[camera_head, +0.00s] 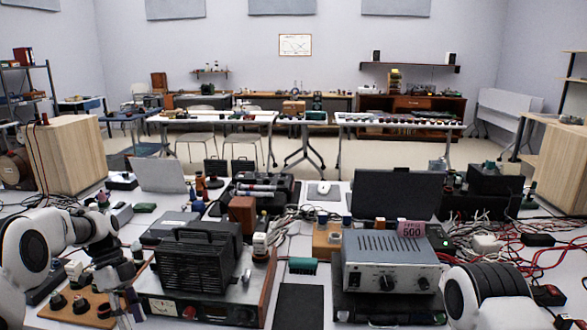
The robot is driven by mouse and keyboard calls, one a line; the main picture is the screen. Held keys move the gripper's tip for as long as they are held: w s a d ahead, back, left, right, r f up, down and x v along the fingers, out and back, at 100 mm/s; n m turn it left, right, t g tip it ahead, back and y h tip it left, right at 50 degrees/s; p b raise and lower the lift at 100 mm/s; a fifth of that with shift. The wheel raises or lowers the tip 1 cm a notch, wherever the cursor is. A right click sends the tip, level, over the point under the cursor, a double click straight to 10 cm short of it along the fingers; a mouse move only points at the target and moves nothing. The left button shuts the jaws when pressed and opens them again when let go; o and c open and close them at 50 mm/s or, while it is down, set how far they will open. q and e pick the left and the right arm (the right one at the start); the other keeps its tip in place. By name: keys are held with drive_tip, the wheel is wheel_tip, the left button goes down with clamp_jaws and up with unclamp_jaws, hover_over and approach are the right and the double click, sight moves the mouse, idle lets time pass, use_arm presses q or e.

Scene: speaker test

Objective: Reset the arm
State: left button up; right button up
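My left arm (45,240), white with dark joint caps, comes in from the left and bends down over the near left of the bench. My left gripper (124,290) hangs at its end beside a wooden board with black knobs (82,308). Its fingers are small and blend with the clutter, so whether they are open or shut is unclear. My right arm (490,297) shows only as a white and black link at the lower right. My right gripper is out of view.
A black finned amplifier (200,262) stands right of my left gripper. A silver amplifier (390,265) with a pink "500" tag (411,229) stands left of my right arm. Red and white cables (530,257) tangle at the right. The bench is crowded, with little free room.

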use_arm(q)
drive_tip(key=s+d+f+n+g+y+p, duration=0.15)
drive_tip(key=s+d+f, duration=0.35)
drive_tip(key=s+f, duration=0.5)
drive_tip(key=s+d+f+n+g+y+p, duration=0.1)
drive_tip(key=s+d+f+n+g, duration=0.3)
drive_tip(key=s+f, duration=0.65)
drive_tip(key=s+d+f+n+t+y, duration=0.1)
drive_tip(key=s+d+n+t, duration=0.2)
drive_tip(key=s+n+t, duration=1)
drive_tip(key=g, duration=0.1)
drive_tip(key=n+g, duration=0.2)
drive_tip(key=shift+s+a+f+y, duration=0.1)
drive_tip(key=shift+a+f+y, duration=0.05)
drive_tip(key=shift+a+y, duration=0.1)
